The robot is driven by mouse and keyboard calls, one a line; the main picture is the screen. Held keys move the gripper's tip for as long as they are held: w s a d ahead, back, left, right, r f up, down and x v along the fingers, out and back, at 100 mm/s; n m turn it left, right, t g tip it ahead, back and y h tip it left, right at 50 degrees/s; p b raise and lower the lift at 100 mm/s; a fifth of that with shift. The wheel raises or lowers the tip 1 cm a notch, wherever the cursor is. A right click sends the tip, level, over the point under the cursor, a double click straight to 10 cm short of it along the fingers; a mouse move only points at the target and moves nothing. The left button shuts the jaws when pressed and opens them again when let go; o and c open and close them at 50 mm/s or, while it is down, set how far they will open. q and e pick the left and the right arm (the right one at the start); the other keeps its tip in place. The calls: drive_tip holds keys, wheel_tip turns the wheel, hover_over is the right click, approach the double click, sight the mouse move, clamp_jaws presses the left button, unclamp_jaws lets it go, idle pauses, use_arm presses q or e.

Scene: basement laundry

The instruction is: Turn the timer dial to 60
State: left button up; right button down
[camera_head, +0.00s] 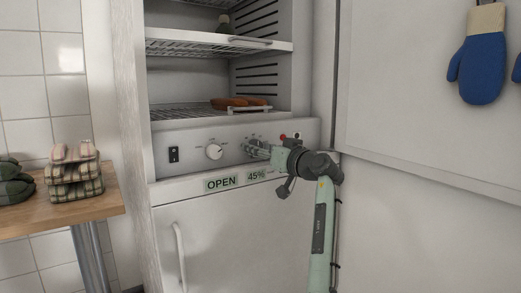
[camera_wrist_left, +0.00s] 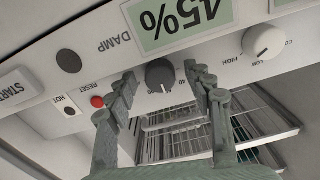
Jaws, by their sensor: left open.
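A dark round dial (camera_wrist_left: 160,75) sits on the white control panel, between the two fingers of my left gripper (camera_wrist_left: 165,88) in the left wrist view. The fingers are open on either side of it, with a visible gap to each. The wrist view is upside down, and the printing around the dial is mostly hidden or too small to read. My right gripper is not in view.
The panel carries a black switch (camera_head: 174,154), a red RESET button (camera_wrist_left: 97,101) and a dark DAMP button (camera_wrist_left: 69,61). Labels "OPEN" (camera_head: 221,183) and "45%" (camera_head: 257,175) sit below. Open shelves are above. A wooden table (camera_head: 95,205) stands left; an open door (camera_head: 425,130) is right.

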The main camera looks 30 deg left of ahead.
use_arm(q)
drive_tip(key=shift+d, duration=0.1)
drive_tip(key=v, duration=1.1)
drive_tip(key=shift+s+d, duration=0.2)
drive_tip(key=shift+d, duration=0.15)
